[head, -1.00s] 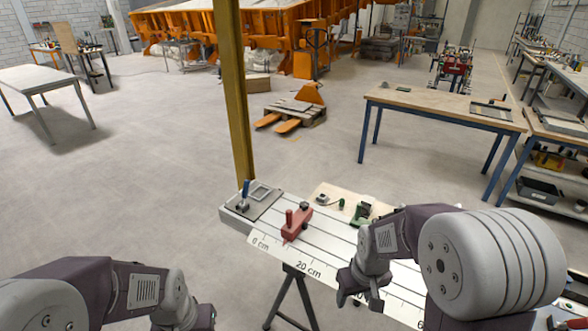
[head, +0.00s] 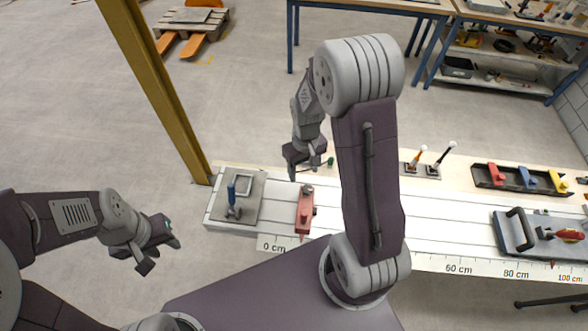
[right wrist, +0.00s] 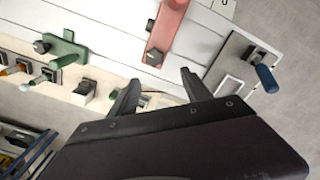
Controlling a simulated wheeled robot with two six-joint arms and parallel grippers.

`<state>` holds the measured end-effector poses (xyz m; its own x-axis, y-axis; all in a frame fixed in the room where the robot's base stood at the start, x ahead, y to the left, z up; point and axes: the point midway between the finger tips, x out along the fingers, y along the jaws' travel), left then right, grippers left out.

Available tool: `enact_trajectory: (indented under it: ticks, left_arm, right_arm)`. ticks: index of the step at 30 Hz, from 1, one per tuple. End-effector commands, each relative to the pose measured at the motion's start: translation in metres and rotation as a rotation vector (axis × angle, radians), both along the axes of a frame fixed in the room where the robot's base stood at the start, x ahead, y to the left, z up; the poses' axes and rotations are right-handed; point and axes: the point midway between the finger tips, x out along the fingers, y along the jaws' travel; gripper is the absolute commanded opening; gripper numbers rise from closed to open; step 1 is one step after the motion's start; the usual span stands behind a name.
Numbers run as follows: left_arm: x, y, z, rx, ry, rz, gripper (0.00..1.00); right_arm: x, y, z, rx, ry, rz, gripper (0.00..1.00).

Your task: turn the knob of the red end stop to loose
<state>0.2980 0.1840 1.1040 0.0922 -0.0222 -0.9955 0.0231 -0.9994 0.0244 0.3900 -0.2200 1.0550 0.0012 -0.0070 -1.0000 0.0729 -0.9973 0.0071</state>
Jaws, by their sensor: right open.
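The red end stop (head: 304,212) lies across the white slotted bench near the 0 cm end of the scale. Its dark knob (head: 308,189) is at its far end; in the right wrist view the red end stop (right wrist: 167,25) has the dark knob (right wrist: 153,57) at its lower end. My right gripper (head: 305,170) is open and empty, above the bench's far edge, just beyond the knob and apart from it. In the right wrist view its two fingers (right wrist: 158,88) point toward the knob. My left gripper (head: 160,256) is open and empty, left of the bench over the floor.
A grey plate with a blue-handled clamp (head: 232,200) stands left of the end stop. A green stop (right wrist: 66,52) is on its other side. A yellow post (head: 155,80) rises behind the bench. A grey block with a handle (head: 517,230) sits at the right.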

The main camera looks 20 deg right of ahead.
Motion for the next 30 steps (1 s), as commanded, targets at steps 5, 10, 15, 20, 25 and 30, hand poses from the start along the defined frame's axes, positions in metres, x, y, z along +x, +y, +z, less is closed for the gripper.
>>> enact_trajectory:
  ticks: [5, 10, 15, 20, 25, 30]
  left_arm:
    - [0.000, 0.000, 0.013, 0.000, 0.001, 0.000, 0.36]
    - [0.000, 0.000, 0.013, 0.000, 0.001, 0.000, 0.36]
    - [0.000, 0.000, 0.018, 0.000, 0.001, 0.000, 0.36]
    - [0.000, 0.000, 0.024, 0.000, 0.000, 0.000, 0.36]
    - [0.000, 0.000, 0.027, 0.000, 0.000, 0.000, 0.36]
    - [0.000, 0.000, 0.027, 0.000, 0.000, 0.000, 0.36]
  right_arm:
    - [-0.003, -0.003, 0.009, 0.002, 0.014, -0.011, 0.57]
    - [-0.004, -0.004, 0.007, 0.002, 0.015, -0.013, 0.57]
    - [-0.005, -0.003, -0.019, 0.002, 0.021, -0.012, 0.57]
    - [-0.006, -0.004, -0.053, 0.003, 0.020, -0.012, 0.57]
    - [-0.005, -0.004, -0.076, 0.002, 0.016, -0.012, 0.57]
    - [-0.004, -0.004, -0.083, 0.001, 0.012, -0.012, 0.57]
